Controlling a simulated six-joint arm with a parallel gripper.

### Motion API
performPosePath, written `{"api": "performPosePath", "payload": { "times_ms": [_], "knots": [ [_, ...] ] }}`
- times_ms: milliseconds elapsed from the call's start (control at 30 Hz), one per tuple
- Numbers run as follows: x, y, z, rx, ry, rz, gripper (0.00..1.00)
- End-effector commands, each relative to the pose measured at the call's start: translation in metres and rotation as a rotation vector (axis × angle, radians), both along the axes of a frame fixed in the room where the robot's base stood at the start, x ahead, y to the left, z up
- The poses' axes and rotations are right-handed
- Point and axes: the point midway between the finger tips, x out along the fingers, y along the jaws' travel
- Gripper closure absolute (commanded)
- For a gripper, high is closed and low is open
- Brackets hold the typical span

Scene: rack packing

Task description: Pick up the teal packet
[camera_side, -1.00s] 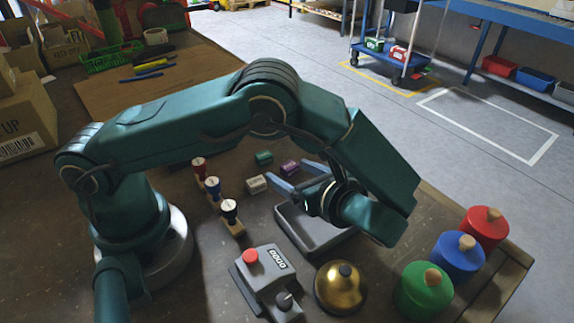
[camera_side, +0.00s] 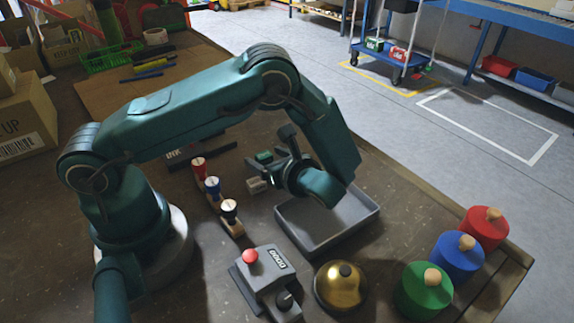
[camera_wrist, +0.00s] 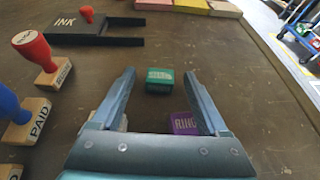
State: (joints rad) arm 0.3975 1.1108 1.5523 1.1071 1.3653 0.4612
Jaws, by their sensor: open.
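The teal packet (camera_wrist: 160,80) is a small block with lettering, lying on the table ahead of and between my fingers in the wrist view. In the side view the teal packet (camera_side: 264,156) lies just beyond my gripper (camera_side: 267,168). My gripper (camera_wrist: 160,78) is open and empty, with a finger on either side. A purple packet (camera_wrist: 184,123) lies closer to the palm by the right finger. A pale packet (camera_side: 257,184) lies by the gripper in the side view, mostly hidden in the wrist view.
A grey tray (camera_side: 328,246) stands empty in front of the gripper. Stamps with red (camera_side: 198,167), blue (camera_side: 213,186) and black (camera_side: 229,209) handles stand to the left. An ink pad (camera_wrist: 80,32) lies at the back left. A control box (camera_side: 267,282) and brass bell (camera_side: 341,288) stand at the front.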

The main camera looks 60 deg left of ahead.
Motion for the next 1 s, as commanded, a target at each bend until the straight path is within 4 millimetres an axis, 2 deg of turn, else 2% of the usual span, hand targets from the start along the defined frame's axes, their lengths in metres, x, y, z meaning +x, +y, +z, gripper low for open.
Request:
{"api": "performPosePath", "payload": {
  "times_ms": [133, 167, 200, 333, 367, 767, 867, 1000],
  "knots": [
    [0.000, 0.000, 0.000, 0.000, 0.000, 0.000, 0.22],
    [0.000, 0.000, 0.000, 0.000, 0.000, 0.000, 0.30],
    [0.000, 0.000, 0.000, 0.000, 0.000, 0.000, 0.45],
    [0.000, 0.000, 0.000, 0.000, 0.000, 0.000, 0.95],
    [0.000, -0.001, 0.000, 0.000, 0.000, 0.000, 1.00],
    [0.000, -0.001, 0.004, 0.000, 0.000, -0.001, 1.00],
    [0.001, -0.001, 0.011, -0.001, -0.001, -0.001, 1.00],
    [0.001, -0.001, 0.031, -0.001, -0.004, 0.000, 1.00]
  ]
}}
